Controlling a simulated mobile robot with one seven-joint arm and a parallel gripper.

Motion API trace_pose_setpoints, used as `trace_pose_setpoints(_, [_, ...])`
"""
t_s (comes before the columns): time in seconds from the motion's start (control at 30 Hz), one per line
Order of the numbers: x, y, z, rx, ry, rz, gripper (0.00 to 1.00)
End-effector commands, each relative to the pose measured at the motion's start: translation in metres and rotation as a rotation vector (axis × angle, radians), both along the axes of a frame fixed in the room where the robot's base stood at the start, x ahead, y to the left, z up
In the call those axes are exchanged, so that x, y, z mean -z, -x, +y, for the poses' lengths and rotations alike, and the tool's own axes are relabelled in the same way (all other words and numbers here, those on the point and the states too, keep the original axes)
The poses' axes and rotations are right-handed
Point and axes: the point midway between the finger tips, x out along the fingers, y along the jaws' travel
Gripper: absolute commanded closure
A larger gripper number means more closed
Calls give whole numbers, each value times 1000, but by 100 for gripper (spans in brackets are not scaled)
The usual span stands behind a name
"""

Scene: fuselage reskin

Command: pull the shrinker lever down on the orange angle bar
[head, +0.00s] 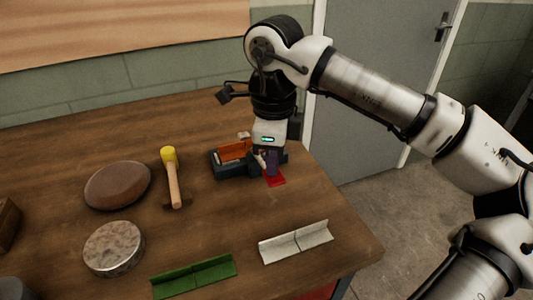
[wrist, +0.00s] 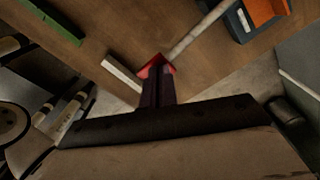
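The shrinker (head: 236,171) is a dark blue-grey tool near the table's right edge; its corner also shows at the top right of the wrist view (wrist: 237,24). The orange angle bar (head: 235,150) sits upright in it, and part of it shows in the wrist view (wrist: 264,10). A pale lever (wrist: 200,29) runs from the shrinker toward my fingertips. My gripper (head: 271,168) points down just right of the shrinker, its dark fingers (wrist: 157,82) side by side with hardly any gap. Whether they touch the lever end is hidden.
A flat red piece (head: 275,182) shows below my fingertips; I cannot tell whether it joins the lever. A pale angle bar (head: 296,242) and a green one (head: 194,277) lie in front.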

Motion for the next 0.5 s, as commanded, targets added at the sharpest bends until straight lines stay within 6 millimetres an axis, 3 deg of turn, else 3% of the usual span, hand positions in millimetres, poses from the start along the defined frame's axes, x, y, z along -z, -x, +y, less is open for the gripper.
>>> trace_pose_setpoints(0.5, [-45, 0, 0, -1, 0, 1, 100])
